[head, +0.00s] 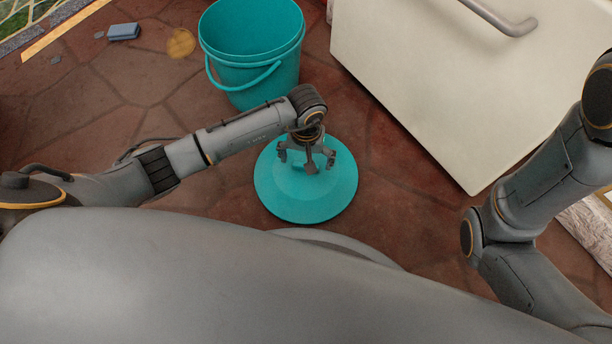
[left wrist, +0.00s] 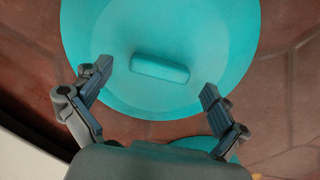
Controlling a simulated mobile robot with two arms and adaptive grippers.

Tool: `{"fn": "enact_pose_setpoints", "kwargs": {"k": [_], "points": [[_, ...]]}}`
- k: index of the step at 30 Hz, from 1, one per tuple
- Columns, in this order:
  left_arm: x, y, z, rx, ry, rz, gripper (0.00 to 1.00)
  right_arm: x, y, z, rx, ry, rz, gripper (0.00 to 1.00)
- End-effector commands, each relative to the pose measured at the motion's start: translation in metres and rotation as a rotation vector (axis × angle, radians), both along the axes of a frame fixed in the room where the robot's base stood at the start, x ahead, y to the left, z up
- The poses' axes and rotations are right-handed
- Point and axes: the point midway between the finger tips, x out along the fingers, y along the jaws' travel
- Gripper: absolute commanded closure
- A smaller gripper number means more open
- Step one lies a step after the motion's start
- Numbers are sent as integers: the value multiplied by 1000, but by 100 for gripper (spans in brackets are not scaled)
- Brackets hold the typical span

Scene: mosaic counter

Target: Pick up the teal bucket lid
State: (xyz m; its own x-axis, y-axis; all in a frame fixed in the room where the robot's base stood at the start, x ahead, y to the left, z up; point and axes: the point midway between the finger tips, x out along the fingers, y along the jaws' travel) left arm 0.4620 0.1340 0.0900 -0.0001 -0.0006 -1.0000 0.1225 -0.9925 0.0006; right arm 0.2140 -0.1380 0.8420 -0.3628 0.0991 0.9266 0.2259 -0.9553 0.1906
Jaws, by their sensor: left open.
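The teal bucket lid (head: 330,199) is a round disc lying flat on the reddish stone floor. In the left wrist view the lid (left wrist: 225,35) shows a raised bar-shaped handle (left wrist: 160,68) near its middle. My left gripper (head: 307,165) is above the lid, open and empty. In the left wrist view its two fingers (left wrist: 155,85) stand apart on either side of the handle, which lies a little ahead of the fingertips. I cannot tell how far above the handle they are. My right gripper is not in view; only part of my right arm shows.
A teal bucket (head: 253,50) stands open just behind the lid, its handle hanging down in front. A cream cabinet or appliance (head: 440,80) with a metal handle is to the right. A small blue block (head: 124,31) lies at the upper left. Floor left of the bucket is mostly clear.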

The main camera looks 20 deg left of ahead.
Motion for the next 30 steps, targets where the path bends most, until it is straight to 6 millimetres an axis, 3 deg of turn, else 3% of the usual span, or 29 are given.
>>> {"fn": "enact_pose_setpoints", "kwargs": {"k": [1,3,12,23,24,30], "points": [[-1,0,-11,0,2,1,3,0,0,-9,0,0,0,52],[0,0,-14,0,2,1,3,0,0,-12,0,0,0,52],[0,1,-14,1,1,1,5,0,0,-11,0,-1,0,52],[0,1,-14,1,1,1,78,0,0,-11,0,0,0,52],[0,1,-14,1,0,1,82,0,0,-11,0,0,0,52],[0,1,-14,1,1,1,83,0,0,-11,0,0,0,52]]}}
